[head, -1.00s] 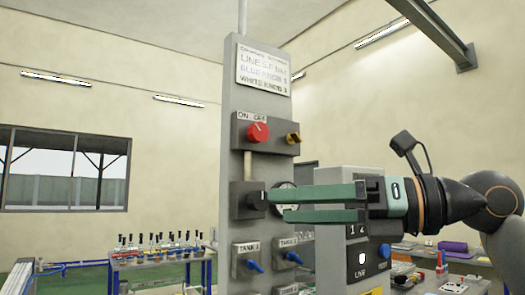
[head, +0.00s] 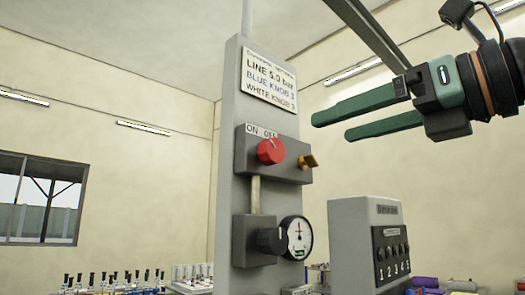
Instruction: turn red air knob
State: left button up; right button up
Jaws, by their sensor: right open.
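The red air knob (head: 271,151) sits on a grey box (head: 245,160) marked ON and OFF, on the tall grey panel column (head: 232,100). A brass-coloured fitting (head: 307,162) sticks out of the box to the right of the knob. My right gripper (head: 329,127) is open, its two green fingers pointing left. In the picture its fingertips are to the right of the red knob and a little higher, apart from it, with nothing between them. My left gripper is not in view.
Below the red knob are a black knob (head: 271,240) and a round gauge (head: 297,238). A sign (head: 269,80) is above. A grey box with numbered switches (head: 365,245) stands at the right. Bottles (head: 115,281) stand at lower left.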

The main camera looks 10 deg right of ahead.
aim_at(277, 147)
jog(key=p+x, duration=0.3)
jog(key=x, duration=0.7)
jog(key=shift+w+a+r, duration=0.15)
jog(key=shift+w+a, duration=0.1)
jog(key=shift+w, duration=0.05)
jog(key=shift+w+a, duration=0.35)
jog(key=shift+w, duration=0.15)
jog(key=shift+c, duration=0.3)
grip_shut()
